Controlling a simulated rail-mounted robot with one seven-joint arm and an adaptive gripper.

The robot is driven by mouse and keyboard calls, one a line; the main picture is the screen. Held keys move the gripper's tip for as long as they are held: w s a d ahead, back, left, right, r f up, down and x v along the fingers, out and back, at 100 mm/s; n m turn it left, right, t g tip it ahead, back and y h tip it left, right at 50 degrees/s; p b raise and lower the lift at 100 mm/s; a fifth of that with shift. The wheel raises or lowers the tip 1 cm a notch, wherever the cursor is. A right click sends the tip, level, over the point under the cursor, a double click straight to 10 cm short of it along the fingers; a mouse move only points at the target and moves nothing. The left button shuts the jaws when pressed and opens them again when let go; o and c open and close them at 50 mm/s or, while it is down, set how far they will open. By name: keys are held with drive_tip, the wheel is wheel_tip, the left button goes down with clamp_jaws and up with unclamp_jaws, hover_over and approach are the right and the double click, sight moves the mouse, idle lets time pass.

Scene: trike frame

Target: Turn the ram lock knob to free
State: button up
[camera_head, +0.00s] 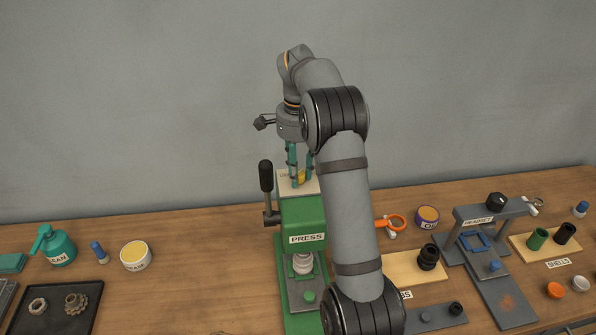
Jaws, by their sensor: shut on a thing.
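The green press (305,215), labelled PRESS, stands on the bench near the middle of the picture. A pale plate (311,188) lies on its top, with partly hidden lettering. A small yellow knob (301,177) stands on this plate. My gripper (301,175) points down from above, with its teal fingers on either side of the knob and shut on it. The fingers partly cover the knob, and I cannot tell which way it is turned.
A black-gripped lever (266,180) stands upright at the press's left. A spray bottle (56,246), a yellow-topped jar (136,256) and a dark parts tray (96,318) are to the left. The HEADSET stand (490,215) is to the right.

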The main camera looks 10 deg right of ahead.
sight(299, 173)
drive_tip(key=shift+w+d+r, duration=0.1)
drive_tip(key=shift+d+r, duration=0.05)
drive_tip(key=o, duration=1.1)
drive_tip(key=shift+o, duration=0.2)
drive_tip(key=shift+r, duration=3.65)
drive_tip(key=shift+f, duration=0.15)
